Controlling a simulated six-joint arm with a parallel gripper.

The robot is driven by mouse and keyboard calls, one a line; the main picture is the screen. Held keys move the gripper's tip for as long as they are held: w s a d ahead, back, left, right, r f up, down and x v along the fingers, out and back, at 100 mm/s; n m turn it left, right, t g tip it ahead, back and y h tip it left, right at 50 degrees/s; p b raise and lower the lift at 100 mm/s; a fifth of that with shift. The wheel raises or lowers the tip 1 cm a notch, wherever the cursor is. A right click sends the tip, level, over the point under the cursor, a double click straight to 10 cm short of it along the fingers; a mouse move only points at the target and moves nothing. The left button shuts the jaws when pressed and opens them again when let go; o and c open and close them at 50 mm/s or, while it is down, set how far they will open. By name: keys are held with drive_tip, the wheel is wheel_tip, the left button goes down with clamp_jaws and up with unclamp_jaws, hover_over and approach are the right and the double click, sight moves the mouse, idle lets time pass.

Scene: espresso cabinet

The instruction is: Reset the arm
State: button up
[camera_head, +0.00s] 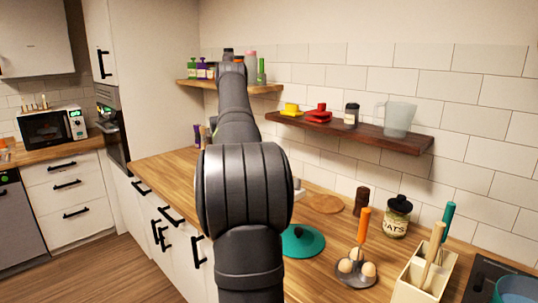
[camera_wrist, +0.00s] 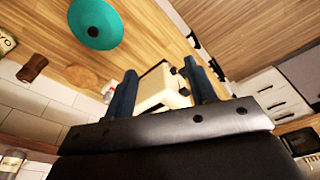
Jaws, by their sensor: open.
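My arm (camera_head: 240,190) rises through the middle of the head view and hides my gripper there. In the wrist view my gripper (camera_wrist: 160,68) shows its two dark blue fingers spread apart. A cream-coloured boxy thing with dark parts (camera_wrist: 158,90) appears between the fingers. It seems to stand on the counter beyond them, and I see no finger touching it. A small pale part beside my arm in the head view may be the same thing; my arm hides the rest.
The wooden counter (camera_head: 163,168) bears a teal lid (camera_head: 302,242), an egg holder (camera_head: 356,270), an oats jar (camera_head: 397,217) and a cream utensil holder (camera_head: 420,278). A dark wall shelf (camera_head: 375,136) holds cups and a jug (camera_head: 398,118). A lighter shelf (camera_head: 262,88) holds bottles.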

drive_tip(key=s+d+r+m, duration=0.1)
drive_tip(key=s+d+r, duration=0.35)
drive_tip(key=r, duration=0.45)
drive_tip(key=w+d+f+m+h, duration=0.1)
drive_tip(key=d+m, duration=0.5)
drive_tip(key=d, duration=1.5)
drive_tip(key=shift+w+d+f+m, duration=0.15)
drive_tip(key=shift+w+d+m, duration=0.15)
